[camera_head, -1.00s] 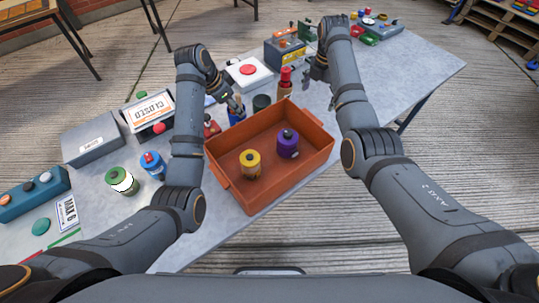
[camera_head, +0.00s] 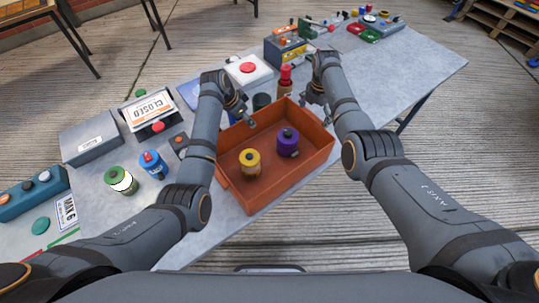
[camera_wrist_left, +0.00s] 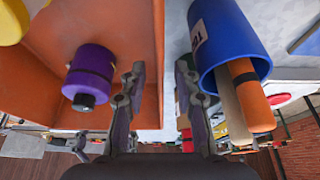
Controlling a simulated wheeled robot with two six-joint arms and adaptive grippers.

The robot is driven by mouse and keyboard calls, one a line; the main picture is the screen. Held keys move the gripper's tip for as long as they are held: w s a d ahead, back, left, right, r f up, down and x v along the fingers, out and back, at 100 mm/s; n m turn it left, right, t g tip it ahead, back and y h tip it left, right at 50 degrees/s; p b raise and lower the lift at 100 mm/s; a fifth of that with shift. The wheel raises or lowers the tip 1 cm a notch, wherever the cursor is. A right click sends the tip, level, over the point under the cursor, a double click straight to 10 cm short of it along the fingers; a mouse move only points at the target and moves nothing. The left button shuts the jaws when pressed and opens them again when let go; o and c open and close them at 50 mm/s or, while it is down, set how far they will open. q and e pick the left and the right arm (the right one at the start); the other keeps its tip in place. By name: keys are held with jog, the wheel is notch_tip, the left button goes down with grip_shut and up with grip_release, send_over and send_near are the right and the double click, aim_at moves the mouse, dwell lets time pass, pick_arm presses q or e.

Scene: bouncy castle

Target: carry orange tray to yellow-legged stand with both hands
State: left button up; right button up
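The orange tray (camera_head: 285,185) sits on the grey table, holding a yellow canister (camera_head: 250,162) and a purple canister (camera_head: 288,143). The tray (camera_wrist_left: 35,95) and purple canister (camera_wrist_left: 90,75) also show in the left wrist view. My left gripper (camera_head: 245,114) is at the tray's far-left rim. In the left wrist view its fingers (camera_wrist_left: 160,100) are apart, one on the tray side and one on the blue cup's side. My right gripper (camera_head: 308,97) is by the tray's far-right corner; its fingers are too small to read. I cannot make out a yellow-legged stand.
A blue cup (camera_wrist_left: 228,45) with tools stands close outside the tray. A red-topped bottle (camera_head: 286,78) stands behind the tray. The table's right part (camera_head: 400,80) is largely clear.

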pick_arm(q)
jog(key=c, duration=0.5)
pick_arm(e)
jog(key=c, duration=0.5)
pick_arm(q)
grip_shut()
pick_arm(e)
jog(key=c, duration=0.8)
